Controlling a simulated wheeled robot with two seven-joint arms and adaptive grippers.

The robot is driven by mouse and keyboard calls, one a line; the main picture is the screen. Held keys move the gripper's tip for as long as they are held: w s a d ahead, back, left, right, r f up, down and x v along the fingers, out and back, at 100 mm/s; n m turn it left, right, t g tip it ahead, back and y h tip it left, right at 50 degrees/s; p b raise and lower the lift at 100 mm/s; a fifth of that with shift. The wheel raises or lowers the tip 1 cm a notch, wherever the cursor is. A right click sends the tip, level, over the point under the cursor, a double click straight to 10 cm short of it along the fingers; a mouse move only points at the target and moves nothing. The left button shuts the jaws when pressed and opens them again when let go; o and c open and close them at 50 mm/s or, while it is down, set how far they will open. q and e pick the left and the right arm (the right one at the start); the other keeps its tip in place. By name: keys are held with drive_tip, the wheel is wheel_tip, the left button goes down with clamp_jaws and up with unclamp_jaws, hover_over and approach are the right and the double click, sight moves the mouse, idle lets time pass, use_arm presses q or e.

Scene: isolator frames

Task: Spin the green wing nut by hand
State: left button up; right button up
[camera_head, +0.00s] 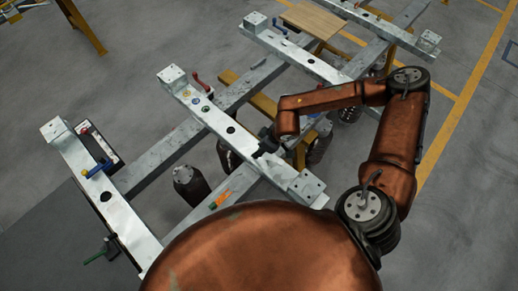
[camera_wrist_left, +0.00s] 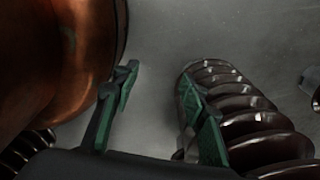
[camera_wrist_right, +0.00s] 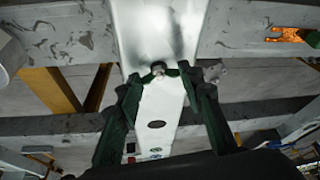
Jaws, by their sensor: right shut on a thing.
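The green wing nut (camera_wrist_right: 158,69) shows in the right wrist view, on a pale bolt end on the bright metal beam. My right gripper (camera_wrist_right: 160,78) is shut on it, with a fingertip at each side. In the head view this gripper (camera_head: 267,146) is over the same beam (camera_head: 241,136) and hides the nut.
An orange and green tool (camera_head: 220,199) lies on the cross beam. Small coloured parts (camera_head: 195,100) sit farther up the beam. A red handle (camera_head: 202,82) rises behind it. Blue and yellow (camera_head: 98,170) and green (camera_head: 95,258) handles are on the left beam. Insulators (camera_head: 190,183) hang below.

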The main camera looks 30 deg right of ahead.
drive_tip(key=shift+s+f+n, duration=0.15)
drive_tip(key=shift+n, duration=0.45)
drive_tip(key=shift+g, duration=0.3)
drive_tip(key=o, duration=1.2)
drive_tip(key=shift+c, duration=0.2)
drive_tip(key=shift+d+r, duration=0.1)
drive_tip(key=shift+r, duration=0.15)
drive_tip(key=v, duration=1.1)
drive_tip(key=shift+d+r, duration=0.25)
drive_tip(key=shift+s, duration=0.1)
